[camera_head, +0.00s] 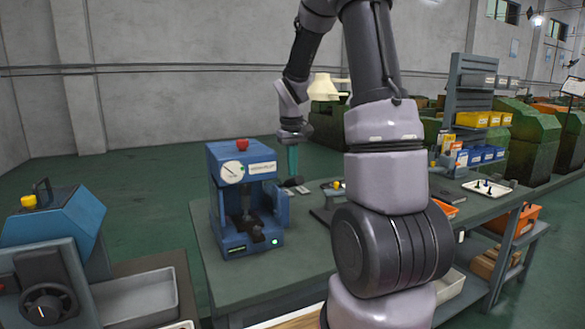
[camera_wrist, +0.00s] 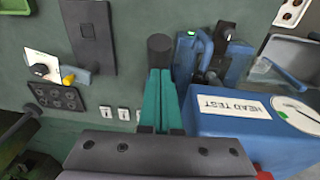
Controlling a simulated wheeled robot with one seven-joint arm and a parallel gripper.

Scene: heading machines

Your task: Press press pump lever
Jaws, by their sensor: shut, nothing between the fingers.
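The blue bench press (camera_head: 242,165) stands on the bench left of my arm, with a round gauge, a red knob on top and a lit green button. In the wrist view its blue housing (camera_wrist: 250,125) is at right, labelled HEAD TEST. A dark cylindrical grip (camera_wrist: 160,48), apparently the pump lever's end, lies just beyond my fingertips; in the head view it appears at the press's right side (camera_head: 293,182). My gripper (camera_head: 293,173) points down above that grip, its teal fingers (camera_wrist: 159,75) shut and empty. I cannot tell whether they touch it. The lever's shaft is mostly hidden.
The grey-green bench top (camera_head: 262,285) is clear in front of the press. A dark flat plate (camera_wrist: 88,38) and small tools lie on it beyond the gripper. Another blue machine (camera_head: 60,235) stands at left. Shelves with yellow and blue bins (camera_head: 480,155) are at right.

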